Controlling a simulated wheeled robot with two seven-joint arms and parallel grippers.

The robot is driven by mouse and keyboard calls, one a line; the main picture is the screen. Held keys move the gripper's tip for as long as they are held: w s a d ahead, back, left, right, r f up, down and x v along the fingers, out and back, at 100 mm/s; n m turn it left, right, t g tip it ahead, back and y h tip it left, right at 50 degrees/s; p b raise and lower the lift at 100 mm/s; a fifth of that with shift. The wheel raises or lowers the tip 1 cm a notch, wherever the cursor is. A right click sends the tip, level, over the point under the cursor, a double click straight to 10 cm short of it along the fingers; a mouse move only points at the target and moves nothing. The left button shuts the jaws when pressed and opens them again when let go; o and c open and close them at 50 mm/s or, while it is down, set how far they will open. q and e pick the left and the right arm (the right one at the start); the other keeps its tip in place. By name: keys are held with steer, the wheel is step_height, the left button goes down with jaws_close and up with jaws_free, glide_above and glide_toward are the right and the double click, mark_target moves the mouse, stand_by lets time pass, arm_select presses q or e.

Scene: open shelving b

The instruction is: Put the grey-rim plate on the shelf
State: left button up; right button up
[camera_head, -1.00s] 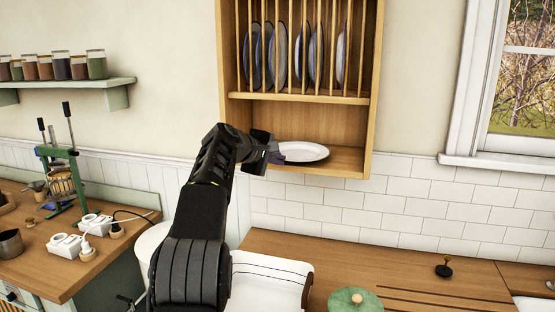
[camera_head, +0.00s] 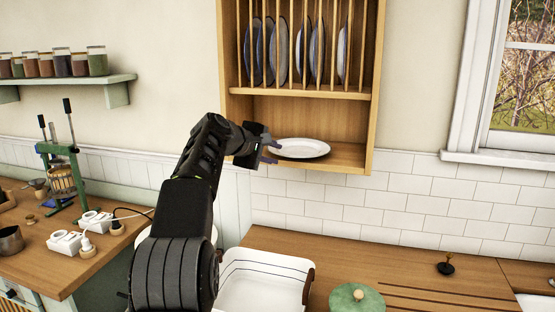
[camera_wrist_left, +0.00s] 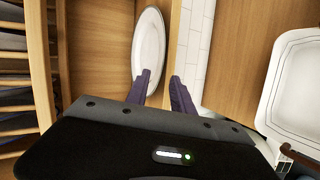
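The grey-rim plate (camera_head: 299,148) is white with a thin darker rim and lies flat on the open bottom shelf (camera_head: 346,158) of the wooden wall rack. My left gripper (camera_head: 270,148) is at the plate's left edge in the head view. In the left wrist view its two fingers (camera_wrist_left: 160,88) are spread apart, with nothing visible between them. The plate (camera_wrist_left: 149,50) shows there just beyond the left finger, on the shelf. Whether that fingertip touches the plate's rim I cannot tell. My right gripper is not in view.
Above the shelf, several plates (camera_head: 279,52) stand upright between wooden dowels. A white basin (camera_head: 262,283) and a green-lidded pot (camera_head: 357,298) are on the wooden counter (camera_head: 420,270) below. The rack's right side wall (camera_head: 375,90) bounds the shelf.

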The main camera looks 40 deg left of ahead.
arm_select(q)
steer(key=b+v, duration=0.1)
steer(key=v, duration=0.3)
steer(key=shift+s, duration=0.2)
stand_by(0.4)
